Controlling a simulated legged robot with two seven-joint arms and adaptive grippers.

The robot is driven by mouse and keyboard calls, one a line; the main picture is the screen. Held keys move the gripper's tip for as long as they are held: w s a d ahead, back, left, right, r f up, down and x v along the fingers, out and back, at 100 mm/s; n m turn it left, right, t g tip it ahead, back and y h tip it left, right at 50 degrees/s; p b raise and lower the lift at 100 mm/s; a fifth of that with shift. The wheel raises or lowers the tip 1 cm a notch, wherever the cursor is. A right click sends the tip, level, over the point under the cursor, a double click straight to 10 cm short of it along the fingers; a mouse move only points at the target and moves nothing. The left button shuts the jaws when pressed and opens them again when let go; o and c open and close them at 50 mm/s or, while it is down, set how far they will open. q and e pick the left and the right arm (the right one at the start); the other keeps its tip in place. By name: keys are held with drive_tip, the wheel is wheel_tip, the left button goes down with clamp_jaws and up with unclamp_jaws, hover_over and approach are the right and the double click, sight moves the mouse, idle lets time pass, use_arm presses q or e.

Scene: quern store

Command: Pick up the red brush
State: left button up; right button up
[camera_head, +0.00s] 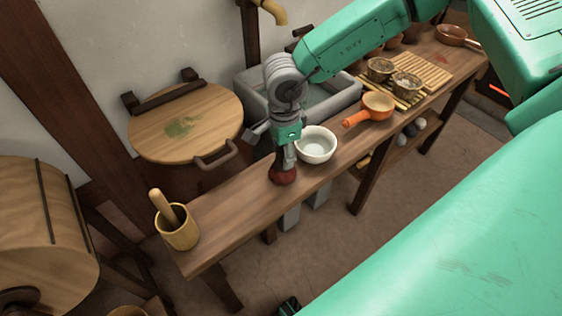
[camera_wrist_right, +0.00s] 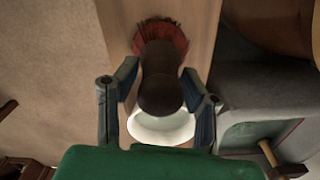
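The red brush (camera_head: 283,176) stands upright on the wooden bench, bristles down, in the head view. In the right wrist view I look down on its dark rounded handle (camera_wrist_right: 160,92), with the red bristles (camera_wrist_right: 160,33) fanned out beyond. My right gripper (camera_head: 284,160) points down over the brush. In the wrist view its two fingers (camera_wrist_right: 160,80) are on either side of the handle, their tips very close to it. I cannot tell whether they press on it. My left gripper is not clearly visible.
A white bowl (camera_head: 317,146) stands just right of the brush. An orange pan (camera_head: 376,106) is farther along the bench (camera_head: 237,206). A wooden cup with a pestle (camera_head: 179,232) stands at the near left end. The bench between cup and brush is clear.

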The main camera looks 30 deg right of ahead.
drive_tip(key=shift+d, duration=0.2)
clamp_jaws()
drive_tip(key=shift+d+f, duration=0.1)
drive_tip(key=shift+d, duration=0.05)
drive_tip(key=shift+a, duration=0.2)
wheel_tip(320, 180, up, 10)
drive_tip(key=shift+r+p, duration=0.1)
drive_tip(key=shift+p, duration=0.75)
use_arm(q)
drive_tip(key=shift+d+r, duration=0.15)
drive_tip(key=shift+r, duration=0.7)
use_arm(e)
drive_tip(key=shift+c, duration=2.2)
unclamp_jaws()
